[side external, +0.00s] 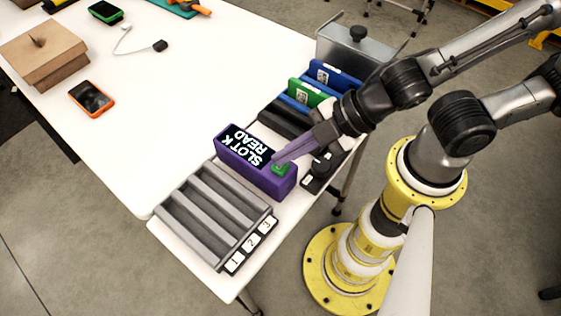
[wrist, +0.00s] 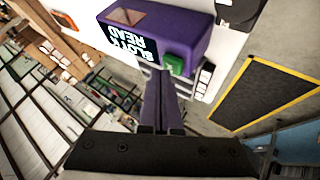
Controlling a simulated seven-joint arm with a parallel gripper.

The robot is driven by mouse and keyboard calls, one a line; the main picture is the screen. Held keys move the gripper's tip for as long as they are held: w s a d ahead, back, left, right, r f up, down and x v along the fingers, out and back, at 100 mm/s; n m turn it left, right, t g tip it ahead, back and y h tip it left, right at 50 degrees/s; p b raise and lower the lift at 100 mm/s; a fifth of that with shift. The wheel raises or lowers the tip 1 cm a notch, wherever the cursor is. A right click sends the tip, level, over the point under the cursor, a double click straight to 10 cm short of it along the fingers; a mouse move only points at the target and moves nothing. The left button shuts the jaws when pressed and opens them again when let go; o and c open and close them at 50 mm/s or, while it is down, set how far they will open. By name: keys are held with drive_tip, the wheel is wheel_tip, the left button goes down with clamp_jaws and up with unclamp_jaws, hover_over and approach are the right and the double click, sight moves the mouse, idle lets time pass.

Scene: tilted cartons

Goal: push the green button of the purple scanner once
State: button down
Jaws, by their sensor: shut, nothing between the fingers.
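The purple scanner (side external: 225,155) stands on the white table, and its black display reads "SLOT K READ". Its green button (side external: 281,169) is on the top at the right end. In the wrist view the scanner (wrist: 190,25) fills the top middle, with the green button (wrist: 174,64) at its near end. My gripper (side external: 277,160) is shut and empty, its purple fingers pointing down at the button end. In the wrist view the fingertips (wrist: 160,72) are right beside the button. I cannot tell whether they touch it.
A grey slotted rack (side external: 215,210) with labels 1, 2, 3 stands in front of the scanner. Behind it are a dark tray (side external: 278,122), green (side external: 308,92) and blue (side external: 335,77) cartons and a metal box (side external: 352,48).

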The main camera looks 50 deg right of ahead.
sight(287, 164)
drive_tip(key=shift+f, duration=0.4)
idle(0.5)
drive_tip(key=shift+r, duration=0.9)
drive_tip(key=shift+r, duration=0.1)
drive_tip(key=shift+r, duration=2.4)
